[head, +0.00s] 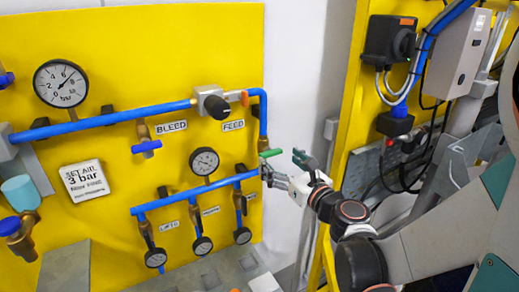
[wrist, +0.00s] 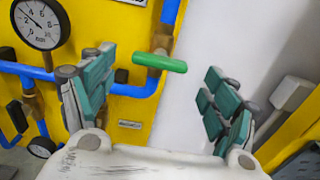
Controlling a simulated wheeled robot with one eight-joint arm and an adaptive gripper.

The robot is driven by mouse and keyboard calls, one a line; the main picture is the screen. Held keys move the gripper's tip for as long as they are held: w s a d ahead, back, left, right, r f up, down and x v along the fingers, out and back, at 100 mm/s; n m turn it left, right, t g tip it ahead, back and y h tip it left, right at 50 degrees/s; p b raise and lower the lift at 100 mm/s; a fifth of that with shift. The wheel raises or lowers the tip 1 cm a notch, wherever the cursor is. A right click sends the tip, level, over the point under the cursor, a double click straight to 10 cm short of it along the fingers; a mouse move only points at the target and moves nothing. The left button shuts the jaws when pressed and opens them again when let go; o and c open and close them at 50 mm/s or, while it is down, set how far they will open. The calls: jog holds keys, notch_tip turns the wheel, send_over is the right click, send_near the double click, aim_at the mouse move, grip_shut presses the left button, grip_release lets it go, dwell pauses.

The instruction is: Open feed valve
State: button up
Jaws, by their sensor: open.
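A green T-shaped valve handle (head: 270,152) sits at the lower end of the blue vertical pipe, below and right of the FEED label (head: 233,125). My gripper (head: 286,168) is open and close to this handle, at the right edge of the yellow panel. In the wrist view, the green handle (wrist: 160,62) lies roughly crosswise, beyond and between the spread teal fingers of my gripper (wrist: 158,88). The handle appears free of both fingers. Its brass stem shows behind it.
The yellow panel (head: 150,70) carries blue pipes, gauges and a blue BLEED handle (head: 146,146). A black knob (head: 216,106) is above FEED. A sign (head: 84,180) reads 3 bar. A second yellow frame (head: 345,150) with electrical boxes stands to the right.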

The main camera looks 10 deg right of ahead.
aim_at(273, 155)
jog(key=x, duration=0.5)
jog(key=shift+w, duration=0.2)
jog(key=c, duration=1.1)
